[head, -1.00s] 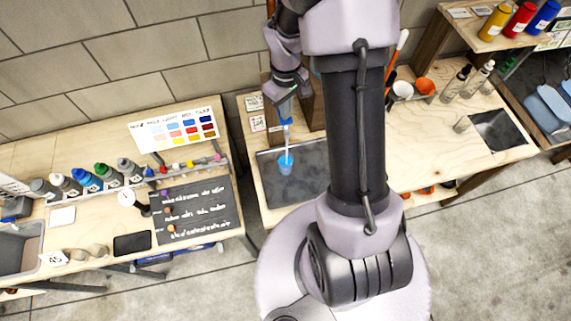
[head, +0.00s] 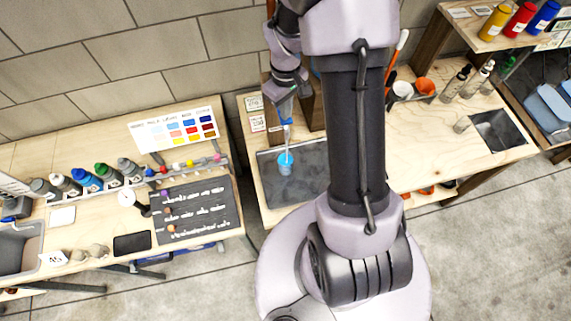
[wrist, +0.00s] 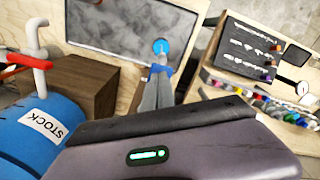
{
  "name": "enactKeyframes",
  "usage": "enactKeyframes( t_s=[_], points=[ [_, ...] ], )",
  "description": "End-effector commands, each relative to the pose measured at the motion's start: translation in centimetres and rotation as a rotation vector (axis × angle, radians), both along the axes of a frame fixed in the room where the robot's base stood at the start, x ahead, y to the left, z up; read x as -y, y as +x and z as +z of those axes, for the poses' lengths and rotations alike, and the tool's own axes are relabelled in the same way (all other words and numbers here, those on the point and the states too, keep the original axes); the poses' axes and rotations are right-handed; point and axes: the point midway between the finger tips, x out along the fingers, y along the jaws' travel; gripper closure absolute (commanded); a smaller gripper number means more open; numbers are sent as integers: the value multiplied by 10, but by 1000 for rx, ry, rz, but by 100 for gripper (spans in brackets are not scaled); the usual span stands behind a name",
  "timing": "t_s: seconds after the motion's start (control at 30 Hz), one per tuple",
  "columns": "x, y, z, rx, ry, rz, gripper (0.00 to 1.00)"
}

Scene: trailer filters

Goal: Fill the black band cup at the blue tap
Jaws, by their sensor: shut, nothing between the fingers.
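A small cup with a bright blue top (head: 285,163) stands on a dark grey panel on the middle bench; the wrist view shows it from above (wrist: 160,46). No band can be made out on it. My gripper (head: 288,124) is above the cup and points down at it. In the wrist view its grey, blue-tipped fingers (wrist: 160,68) are shut together and empty, just short of the cup in the picture. I cannot tell whether they touch it. A blue barrel labelled STOCK (wrist: 40,130) lies at the left, near a pale pipe with a red handle (wrist: 36,60).
The dark panel (head: 315,165) is otherwise bare. A wooden block (wrist: 95,85) stands beside the barrel. The left bench holds several paint bottles (head: 87,180), a colour chart and a black written board (head: 195,210). Clear bottles (head: 470,82) stand at the right.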

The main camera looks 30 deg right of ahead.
Motion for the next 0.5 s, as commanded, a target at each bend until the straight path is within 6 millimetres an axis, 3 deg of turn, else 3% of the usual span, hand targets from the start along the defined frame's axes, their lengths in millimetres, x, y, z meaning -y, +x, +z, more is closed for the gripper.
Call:
enactKeyframes(
  t_s=[0.37, 0.5],
  points=[
    [0, 0, 0, 0, 0, 0, 100],
    [0, 0, 25, 0, 0, 0, 100]
  ],
)
